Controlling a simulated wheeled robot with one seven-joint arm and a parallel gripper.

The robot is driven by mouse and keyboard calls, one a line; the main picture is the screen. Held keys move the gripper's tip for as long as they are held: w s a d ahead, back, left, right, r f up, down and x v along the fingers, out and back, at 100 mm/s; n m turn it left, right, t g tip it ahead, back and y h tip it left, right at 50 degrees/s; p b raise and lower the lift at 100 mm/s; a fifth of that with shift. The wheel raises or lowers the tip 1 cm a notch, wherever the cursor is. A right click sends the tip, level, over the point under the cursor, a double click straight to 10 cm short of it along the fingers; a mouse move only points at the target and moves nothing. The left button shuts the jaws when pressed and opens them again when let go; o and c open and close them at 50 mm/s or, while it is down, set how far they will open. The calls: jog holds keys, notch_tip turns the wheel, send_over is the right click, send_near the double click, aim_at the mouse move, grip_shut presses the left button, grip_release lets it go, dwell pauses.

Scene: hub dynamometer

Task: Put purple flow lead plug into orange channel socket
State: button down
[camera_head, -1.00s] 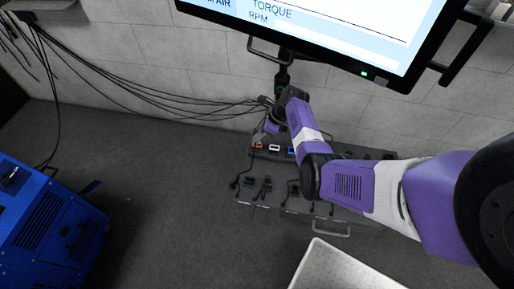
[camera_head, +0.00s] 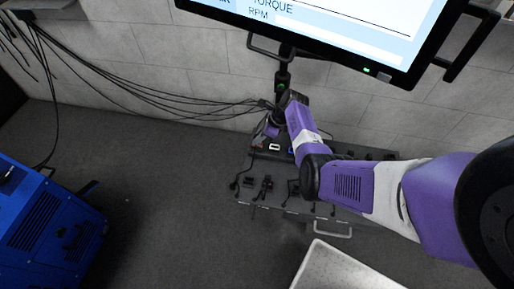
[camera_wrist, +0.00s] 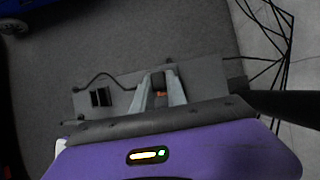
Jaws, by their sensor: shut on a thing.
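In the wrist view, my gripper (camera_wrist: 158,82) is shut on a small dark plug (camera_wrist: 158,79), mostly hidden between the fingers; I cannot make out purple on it. An orange patch (camera_wrist: 160,94), which looks like the orange channel socket, shows between the fingers, right by the plug. I cannot tell whether the plug is in it. In the head view, my gripper (camera_head: 261,139) is low over the back left of the grey socket box. The orange socket (camera_head: 257,147) is largely covered there by my gripper.
A white socket (camera_head: 274,147) and a blue one (camera_head: 291,150) sit to the right. Several black leads and plugs (camera_head: 267,184) lie along the box's front. Cables run to the wall at left. A monitor (camera_head: 330,30) hangs above; a pale tray (camera_head: 345,270) is in front.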

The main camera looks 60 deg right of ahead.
jog(key=c, duration=1.3)
grip_release()
jog(key=shift+o, duration=0.2)
jog(key=shift+r, duration=0.1)
jog(key=p+v, duration=0.2)
jog(key=v, duration=0.5)
jog(key=shift+s+r, duration=0.15)
jog(key=shift+r, duration=0.15)
jog(key=shift+s+d, duration=0.1)
